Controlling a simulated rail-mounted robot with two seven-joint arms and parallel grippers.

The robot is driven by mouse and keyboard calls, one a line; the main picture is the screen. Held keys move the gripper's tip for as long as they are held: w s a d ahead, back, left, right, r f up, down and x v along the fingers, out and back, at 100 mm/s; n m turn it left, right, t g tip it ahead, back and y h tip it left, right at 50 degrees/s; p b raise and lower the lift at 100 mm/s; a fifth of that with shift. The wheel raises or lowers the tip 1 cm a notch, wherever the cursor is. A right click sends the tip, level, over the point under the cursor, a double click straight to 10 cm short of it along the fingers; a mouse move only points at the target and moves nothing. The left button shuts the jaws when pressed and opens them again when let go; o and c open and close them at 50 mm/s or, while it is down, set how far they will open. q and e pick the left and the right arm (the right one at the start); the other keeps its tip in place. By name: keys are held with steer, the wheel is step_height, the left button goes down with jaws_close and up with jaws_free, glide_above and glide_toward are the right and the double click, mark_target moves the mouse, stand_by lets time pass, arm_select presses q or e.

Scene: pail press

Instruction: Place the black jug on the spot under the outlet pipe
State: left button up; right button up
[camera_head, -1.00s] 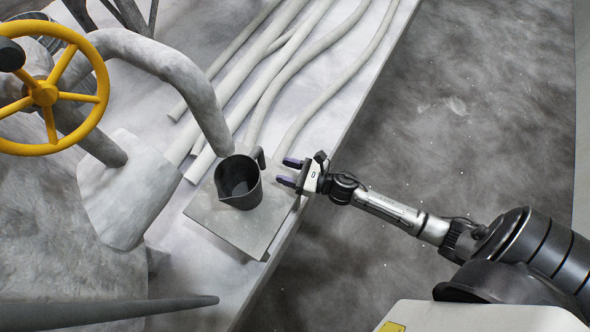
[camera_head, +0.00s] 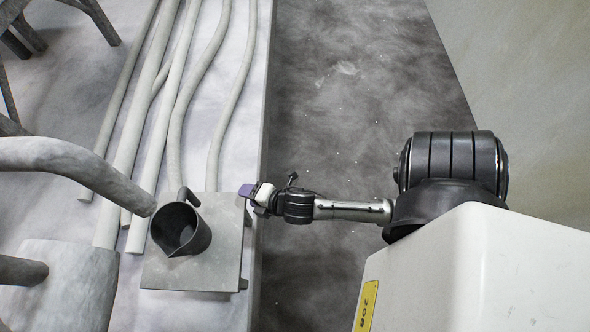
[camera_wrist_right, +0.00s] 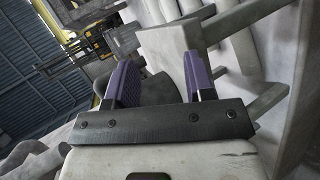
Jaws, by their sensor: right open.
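The black jug (camera_head: 181,232) stands upright on a flat grey plate (camera_head: 226,262), its handle toward the back. The grey outlet pipe (camera_head: 75,162) comes in from the left, and its end shows close to the jug's left rim. I cannot tell whether the mouth is exactly above the jug. My right gripper (camera_head: 246,190) is open and empty at the plate's right edge, apart from the jug. In the right wrist view its purple fingers (camera_wrist_right: 160,72) are spread, with a dark shape, apparently the jug (camera_wrist_right: 157,90), beyond them. My left gripper is not in view.
Several pale pipes (camera_head: 160,110) run along the white surface behind the plate. Dark metal legs (camera_head: 95,20) stand at the back left. To the right, past the ledge edge, the grey floor (camera_head: 335,110) is open.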

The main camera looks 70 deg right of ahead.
steer(key=s+a+m+g, duration=0.2)
steer(key=s+m+g, duration=0.2)
steer(key=s+m, duration=0.3)
steer(key=s+a+m+g+y, duration=0.1)
steer(key=s+a+m+g, duration=0.2)
steer(key=s+m, duration=0.4)
steer(key=shift+r+g, duration=0.15)
steer(key=shift+g, duration=0.65)
